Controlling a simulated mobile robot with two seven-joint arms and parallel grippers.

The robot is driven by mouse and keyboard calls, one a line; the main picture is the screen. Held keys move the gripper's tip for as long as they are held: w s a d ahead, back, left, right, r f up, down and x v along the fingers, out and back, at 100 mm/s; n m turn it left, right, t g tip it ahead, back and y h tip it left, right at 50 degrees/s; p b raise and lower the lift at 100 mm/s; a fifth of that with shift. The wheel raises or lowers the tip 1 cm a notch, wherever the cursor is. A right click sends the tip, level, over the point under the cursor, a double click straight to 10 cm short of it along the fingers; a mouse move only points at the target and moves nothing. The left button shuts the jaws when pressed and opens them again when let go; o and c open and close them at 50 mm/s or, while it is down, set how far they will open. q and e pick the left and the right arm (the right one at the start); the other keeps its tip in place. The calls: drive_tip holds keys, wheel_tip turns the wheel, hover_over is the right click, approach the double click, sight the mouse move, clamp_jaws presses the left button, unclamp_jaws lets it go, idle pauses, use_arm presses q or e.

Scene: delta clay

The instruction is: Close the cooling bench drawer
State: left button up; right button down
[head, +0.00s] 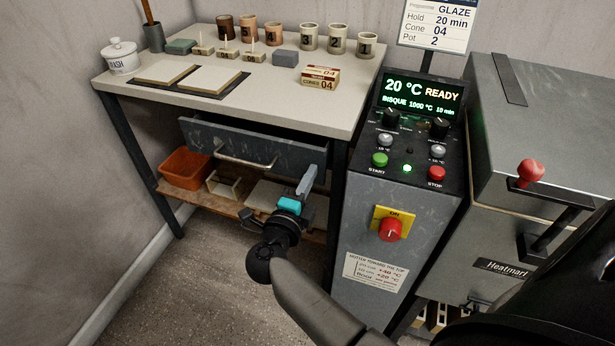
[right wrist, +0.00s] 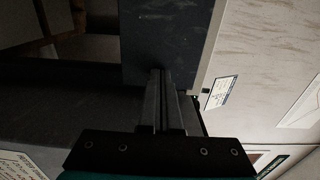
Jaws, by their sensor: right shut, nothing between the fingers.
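The cooling bench (head: 345,107) stands at the back left with a pale top and dark legs. Its grey drawer (head: 290,156) sits under the top and is pulled out part way, with a gap showing above its front. A pale bar handle (head: 246,161) is on the drawer front. My right gripper (head: 308,181) is shut and empty, at the right end of the drawer front. In the right wrist view, its shut fingers (right wrist: 162,80) point at the dark drawer front (right wrist: 165,40) and look close to or touching it. My left gripper is not in view.
Several numbered pots (head: 308,37) and a white lidded jar (head: 121,56) stand on the bench. An orange bin (head: 185,168) sits on the lower shelf. The control cabinet (head: 368,220) stands close to the right of my gripper, with the kiln (head: 540,95) beyond it. The floor in front is clear.

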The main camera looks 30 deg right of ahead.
sight(318, 160)
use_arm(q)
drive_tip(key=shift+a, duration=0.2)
use_arm(e)
drive_tip(key=p+x, duration=0.1)
drive_tip(key=x, duration=0.3)
drive_tip(key=shift+w+d+r, duration=0.1)
drive_tip(key=shift+w+d, duration=0.15)
drive_tip(key=shift+w, duration=0.05)
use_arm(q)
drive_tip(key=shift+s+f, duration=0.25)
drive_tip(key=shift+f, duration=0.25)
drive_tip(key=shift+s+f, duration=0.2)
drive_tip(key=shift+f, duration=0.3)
use_arm(e)
drive_tip(key=shift+d+r, duration=0.1)
drive_tip(key=shift+d, duration=0.05)
